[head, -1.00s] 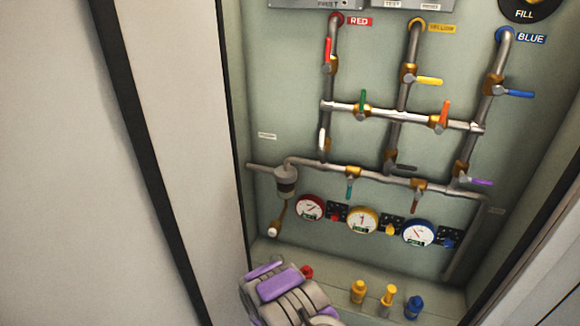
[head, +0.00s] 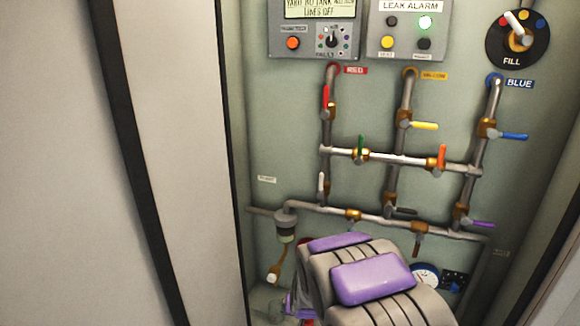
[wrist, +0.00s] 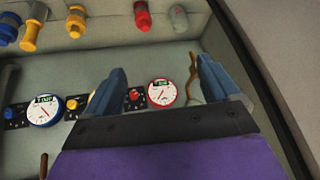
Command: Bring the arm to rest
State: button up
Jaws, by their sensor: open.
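My arm, with grey links and purple pads (head: 372,278), rises at the bottom of the head view in front of the lower part of the pipe panel. It hides some of the gauges and the shelf. In the wrist view my gripper (wrist: 166,82) has its two blue fingers spread apart, with nothing between them. The red-rimmed gauge (wrist: 161,92) and the red knob (wrist: 134,97) show beyond the gap, apart from the fingers. My fingers cannot be made out in the head view.
Pipes with coloured valve levers, such as the green lever (head: 361,145), cover the back wall. Above are the alarm box (head: 411,30) and fill dial (head: 517,38). A red fitting (wrist: 142,15) and yellow fittings stand on the shelf. Pale cabinet walls close in both sides.

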jog(key=s+d+r+g, duration=0.2)
jog(key=s+r, duration=0.3)
jog(key=s, duration=0.8)
jog(key=s+d+r+g, duration=0.3)
jog(key=s+d+r, duration=0.2)
jog(key=s, duration=0.8)
jog(key=s+d+r+n+g, duration=0.1)
jog(key=s+d+r, duration=0.3)
jog(key=s, duration=0.9)
notch_tip(320, 180, up, 2)
jog(key=shift+r+g+h, duration=0.1)
jog(key=shift+g+h, duration=0.3)
jog(key=shift+g, duration=0.5)
